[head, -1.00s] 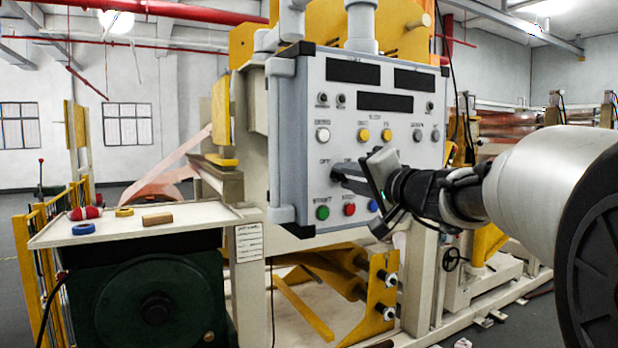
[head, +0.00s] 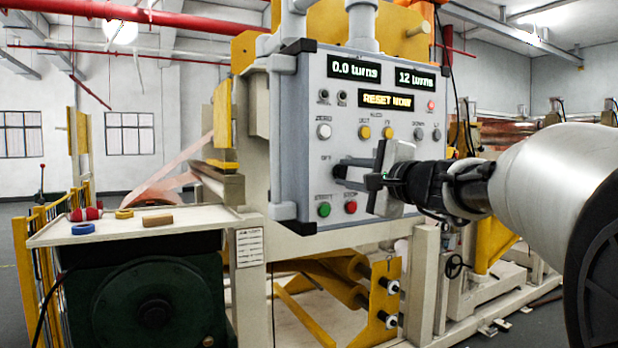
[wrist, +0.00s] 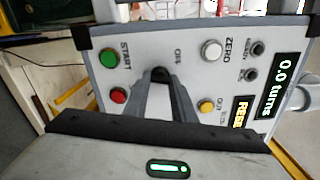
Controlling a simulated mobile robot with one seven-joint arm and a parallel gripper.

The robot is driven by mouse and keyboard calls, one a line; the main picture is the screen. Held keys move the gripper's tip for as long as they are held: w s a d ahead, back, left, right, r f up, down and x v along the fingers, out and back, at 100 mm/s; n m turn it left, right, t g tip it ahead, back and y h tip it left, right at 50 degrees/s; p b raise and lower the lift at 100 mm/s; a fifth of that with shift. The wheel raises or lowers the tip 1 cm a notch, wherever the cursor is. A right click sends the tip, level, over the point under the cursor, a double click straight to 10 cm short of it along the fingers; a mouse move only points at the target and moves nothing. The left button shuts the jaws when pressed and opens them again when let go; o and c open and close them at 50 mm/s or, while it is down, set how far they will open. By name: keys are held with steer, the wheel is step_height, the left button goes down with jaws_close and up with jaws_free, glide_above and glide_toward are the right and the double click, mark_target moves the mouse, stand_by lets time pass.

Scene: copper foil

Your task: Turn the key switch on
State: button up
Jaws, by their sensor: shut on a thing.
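The grey control panel (head: 312,110) stands in the middle of the head view. Its displays are lit and read "0.0 turns", "12 turns" and "RESET NOW". The key switch (wrist: 158,74) is a dark piece between the fingertips in the wrist view, beside the "OFF" label. My gripper (head: 338,177) reaches in from the right and is shut on the key switch at the panel's face. The fingers hide most of the switch, and its exact angle is hard to tell. In the wrist view my gripper (wrist: 160,80) shows its two fingers converging on it.
A green START button (head: 324,209) and a red STOP button (head: 350,206) sit just below the fingers. A white ZERO button (head: 324,131) and yellow buttons are above. A side table (head: 190,217) with small items stands at left.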

steer(key=shift+m, duration=1.6)
steer(key=o, duration=1.1)
steer(key=shift+c, duration=0.2)
